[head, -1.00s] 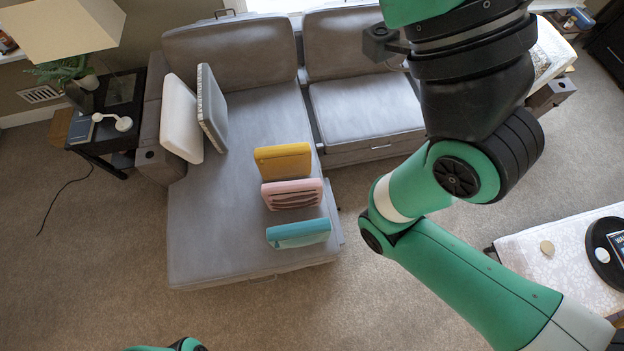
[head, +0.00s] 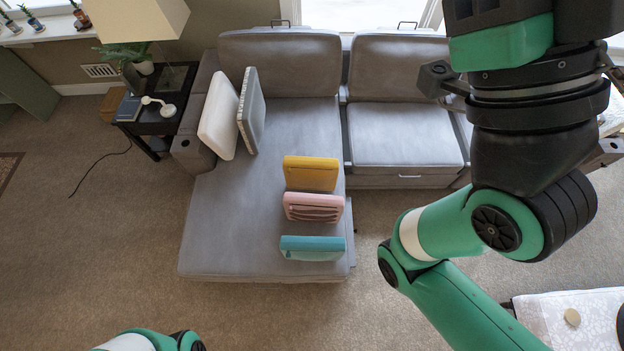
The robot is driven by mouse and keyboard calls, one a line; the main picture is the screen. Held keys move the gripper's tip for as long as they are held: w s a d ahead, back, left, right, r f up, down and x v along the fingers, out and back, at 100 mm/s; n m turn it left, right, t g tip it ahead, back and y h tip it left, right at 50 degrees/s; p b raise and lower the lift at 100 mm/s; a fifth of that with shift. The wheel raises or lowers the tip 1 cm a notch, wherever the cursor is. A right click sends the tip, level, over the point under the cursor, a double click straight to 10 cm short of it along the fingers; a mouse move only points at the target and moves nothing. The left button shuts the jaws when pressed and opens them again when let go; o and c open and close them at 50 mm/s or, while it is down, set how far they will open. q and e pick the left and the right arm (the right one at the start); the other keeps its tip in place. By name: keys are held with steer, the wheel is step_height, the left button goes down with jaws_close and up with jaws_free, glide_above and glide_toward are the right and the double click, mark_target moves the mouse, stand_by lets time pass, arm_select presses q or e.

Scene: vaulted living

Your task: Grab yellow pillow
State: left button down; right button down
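The yellow pillow (head: 310,173) stands on the grey chaise of the sofa (head: 225,235), at the back of a row of three. A pink pillow (head: 313,208) stands just in front of it and a teal pillow (head: 311,248) in front of that. My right arm crosses the right side of the head view, well apart from the pillows, and its gripper is out of view. Only a small part of my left arm shows at the bottom edge, and its gripper is out of view.
A white pillow (head: 218,117) and a grey pillow (head: 251,111) lean near the sofa's left armrest. A black side table (head: 152,118) with a lamp (head: 141,20) stands left of the sofa. A white-topped table (head: 545,316) is at lower right. Carpet in front is clear.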

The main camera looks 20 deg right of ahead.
arm_select(q)
steer(key=c, duration=1.6)
jaws_free()
jaws_free()
